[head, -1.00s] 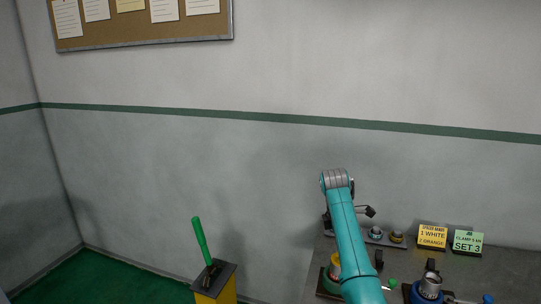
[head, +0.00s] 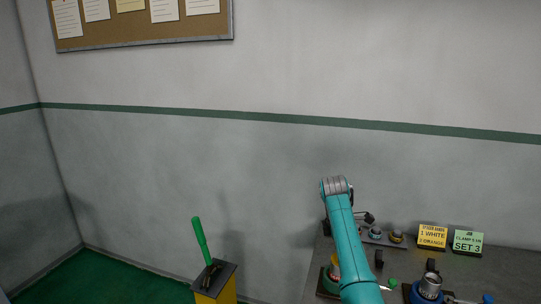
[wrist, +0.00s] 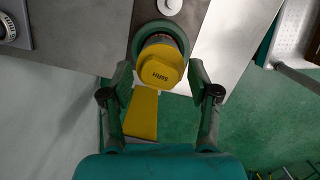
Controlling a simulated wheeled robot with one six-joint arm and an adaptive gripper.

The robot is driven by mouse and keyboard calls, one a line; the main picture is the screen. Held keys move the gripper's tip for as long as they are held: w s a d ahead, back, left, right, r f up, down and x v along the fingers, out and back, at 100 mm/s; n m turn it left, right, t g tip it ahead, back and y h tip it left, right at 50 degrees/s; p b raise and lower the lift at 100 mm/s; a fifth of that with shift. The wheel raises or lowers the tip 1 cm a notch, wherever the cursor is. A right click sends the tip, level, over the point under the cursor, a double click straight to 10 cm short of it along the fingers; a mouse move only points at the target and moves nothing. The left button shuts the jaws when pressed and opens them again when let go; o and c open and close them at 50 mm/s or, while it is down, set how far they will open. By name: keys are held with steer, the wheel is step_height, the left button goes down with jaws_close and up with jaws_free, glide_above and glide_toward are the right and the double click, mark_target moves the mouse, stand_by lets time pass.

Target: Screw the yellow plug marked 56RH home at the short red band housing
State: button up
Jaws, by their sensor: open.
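The yellow plug (wrist: 160,64) shows in the wrist view, end face toward the camera, with a dark mark that appears upside down and reads like 56RH. It sits at a round green holder (wrist: 138,38) on the bench; whether its thread is engaged is hidden. My gripper (wrist: 160,80) is open, with one finger on each side of the plug and visible gaps to it. In the head view a bit of yellow (head: 335,262) shows beside my teal arm, which hides most of that spot.
A blue vise (head: 429,288) stands right of my arm. Two small round parts sit on a dark plate (head: 385,240) behind. A yellow sign (head: 432,237) and a green SET 3 sign (head: 467,242) stand at the back. A yellow pedestal (head: 215,288) with a green lever is left.

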steer(key=shift+c, duration=0.3)
jaws_close()
steer(key=m+g, duration=0.1)
steer(key=m, duration=0.5)
steer(key=m+g+y, duration=0.1)
steer(key=m, duration=0.7)
steer(key=shift+y, duration=0.3)
steer(key=shift+m, duration=0.3)
steer(key=m, duration=0.3)
steer(key=shift+y, duration=0.3)
steer(key=shift+c, duration=2.2)
jaws_free()
steer(key=shift+m, duration=0.4)
jaws_close()
